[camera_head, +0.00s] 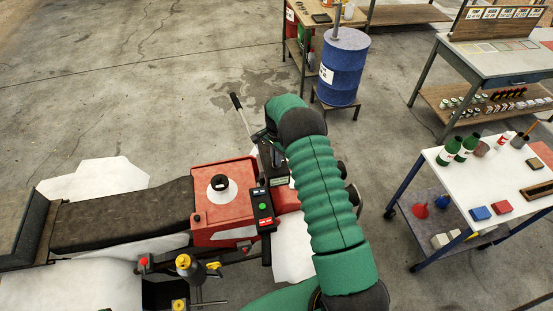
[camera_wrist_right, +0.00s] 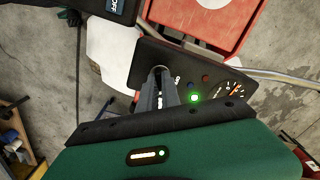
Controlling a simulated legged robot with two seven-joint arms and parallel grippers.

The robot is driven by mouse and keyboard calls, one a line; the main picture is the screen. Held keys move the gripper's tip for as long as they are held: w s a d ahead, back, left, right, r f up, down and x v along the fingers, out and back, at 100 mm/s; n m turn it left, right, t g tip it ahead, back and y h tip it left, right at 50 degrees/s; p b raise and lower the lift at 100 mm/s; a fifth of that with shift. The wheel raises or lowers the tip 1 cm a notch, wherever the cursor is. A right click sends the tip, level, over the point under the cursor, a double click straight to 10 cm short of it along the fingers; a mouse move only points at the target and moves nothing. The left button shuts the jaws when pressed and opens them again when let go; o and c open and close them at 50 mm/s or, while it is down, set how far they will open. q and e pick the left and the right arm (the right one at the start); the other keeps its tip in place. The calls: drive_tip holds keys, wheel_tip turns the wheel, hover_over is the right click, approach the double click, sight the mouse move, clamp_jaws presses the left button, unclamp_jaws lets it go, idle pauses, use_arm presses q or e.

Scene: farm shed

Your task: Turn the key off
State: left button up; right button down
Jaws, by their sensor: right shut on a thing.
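The vehicle's dark dash panel (camera_wrist_right: 217,82) fills the middle of the right wrist view, with a lit green lamp (camera_wrist_right: 194,98) and a gauge (camera_wrist_right: 236,90). My right gripper (camera_wrist_right: 159,76) is shut at the ignition spot on the panel's left part. The key is mostly hidden between its fingers, so its angle cannot be read. In the head view my green right arm reaches down over the front of the red vehicle (camera_head: 223,214), and my right gripper (camera_head: 264,134) is at the dash, partly hidden by the arm. My left gripper is not in view.
A button box (camera_head: 263,207) sits on the vehicle near the dark seat (camera_head: 120,215). A blue barrel (camera_head: 342,68) stands beyond. A white-topped cart (camera_head: 495,170) with bottles stands at the right. The floor between is open.

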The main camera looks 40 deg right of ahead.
drive_tip(key=n+b, duration=0.2)
drive_tip(key=b, duration=0.1)
drive_tip(key=shift+w+d+f+n, duration=0.1)
drive_tip(key=shift+w+n, duration=0.05)
drive_tip(key=shift+n, duration=0.15)
drive_tip(key=shift+n+b, duration=0.7)
drive_tip(key=shift+n, duration=0.2)
drive_tip(key=n+b, duration=0.2)
drive_tip(key=n, duration=0.1)
drive_tip(key=shift+r+n+b, duration=0.2)
drive_tip(key=shift+n+b, duration=0.1)
drive_tip(key=shift+n, duration=0.7)
drive_tip(key=shift+r+n+b, duration=0.15)
drive_tip(key=shift+n+b, duration=0.15)
drive_tip(key=shift+n, duration=0.7)
drive_tip(key=shift+w, duration=0.1)
drive_tip(key=c, duration=1.6)
unclamp_jaws()
drive_tip(key=shift+o, duration=0.2)
drive_tip(key=shift+f, duration=0.1)
